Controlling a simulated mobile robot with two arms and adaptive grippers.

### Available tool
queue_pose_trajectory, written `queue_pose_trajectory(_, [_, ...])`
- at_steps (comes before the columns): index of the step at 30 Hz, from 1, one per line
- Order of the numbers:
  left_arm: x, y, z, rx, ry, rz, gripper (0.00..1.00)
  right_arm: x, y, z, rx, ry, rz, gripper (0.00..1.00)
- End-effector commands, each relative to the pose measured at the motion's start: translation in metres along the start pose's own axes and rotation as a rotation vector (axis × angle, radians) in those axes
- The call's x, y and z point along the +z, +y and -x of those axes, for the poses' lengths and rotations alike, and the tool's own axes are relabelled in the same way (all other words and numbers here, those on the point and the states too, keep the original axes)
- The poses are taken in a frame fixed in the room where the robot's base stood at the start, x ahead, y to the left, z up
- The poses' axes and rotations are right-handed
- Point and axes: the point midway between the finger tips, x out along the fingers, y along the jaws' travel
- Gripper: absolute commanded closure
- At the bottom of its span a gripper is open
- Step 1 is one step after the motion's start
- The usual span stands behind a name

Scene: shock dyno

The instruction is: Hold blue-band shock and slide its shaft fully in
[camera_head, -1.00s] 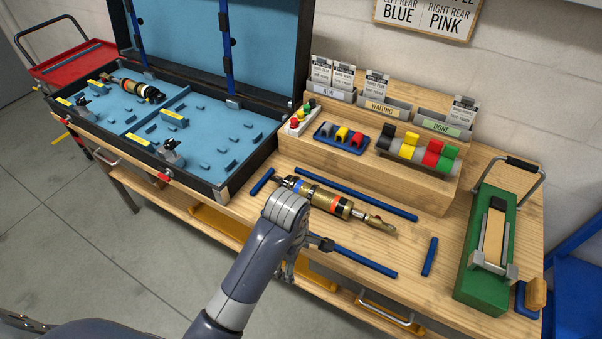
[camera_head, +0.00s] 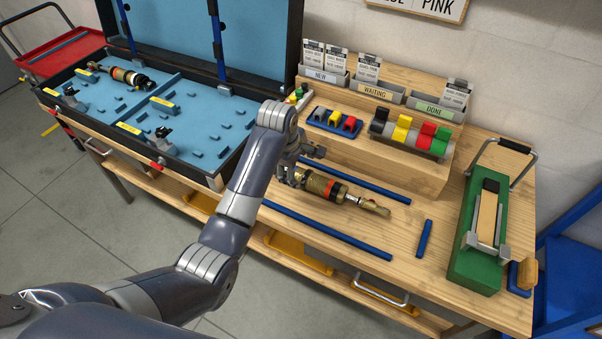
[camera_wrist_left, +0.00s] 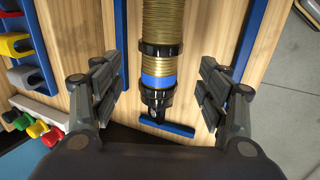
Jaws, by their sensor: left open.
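The blue-band shock (camera_head: 327,188) lies on the bench between two long blue strips. Its gold body has an orange-red band, and its bright shaft and end eye point right in the head view. In the left wrist view its blue band (camera_wrist_left: 158,82) and dark end show. My left gripper (camera_head: 302,162) is over the left, blue-band end and hides it in the head view. In the left wrist view the open left gripper (camera_wrist_left: 162,92) has one finger on each side of the shock, both apart from it. My right gripper is not in view.
Blue strips (camera_head: 325,230) flank the shock, with a short one (camera_head: 424,239) to the right. A green fixture (camera_head: 474,264) stands at the right. A wooden riser (camera_head: 413,172) with colored clips is behind. An open blue-lined case (camera_head: 190,110) holds another shock (camera_head: 122,76).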

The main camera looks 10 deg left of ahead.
Motion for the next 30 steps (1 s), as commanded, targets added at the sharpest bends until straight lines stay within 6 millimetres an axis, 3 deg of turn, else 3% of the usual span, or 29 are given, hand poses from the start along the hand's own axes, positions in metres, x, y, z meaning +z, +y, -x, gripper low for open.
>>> queue_pose_trajectory(6, [-0.001, -0.001, -0.041, -0.002, 0.002, -0.001, 0.31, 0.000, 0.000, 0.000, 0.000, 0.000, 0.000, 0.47])
queue_pose_trajectory(12, [-0.001, 0.000, -0.064, -0.001, 0.001, 0.000, 0.31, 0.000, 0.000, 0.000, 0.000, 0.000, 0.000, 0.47])
queue_pose_trajectory(26, [0.000, 0.000, -0.074, 0.001, 0.001, 0.000, 0.31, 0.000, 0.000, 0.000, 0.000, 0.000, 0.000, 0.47])
queue_pose_trajectory(30, [0.000, 0.000, -0.074, 0.001, 0.001, 0.000, 0.59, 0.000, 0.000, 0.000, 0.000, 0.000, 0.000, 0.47])
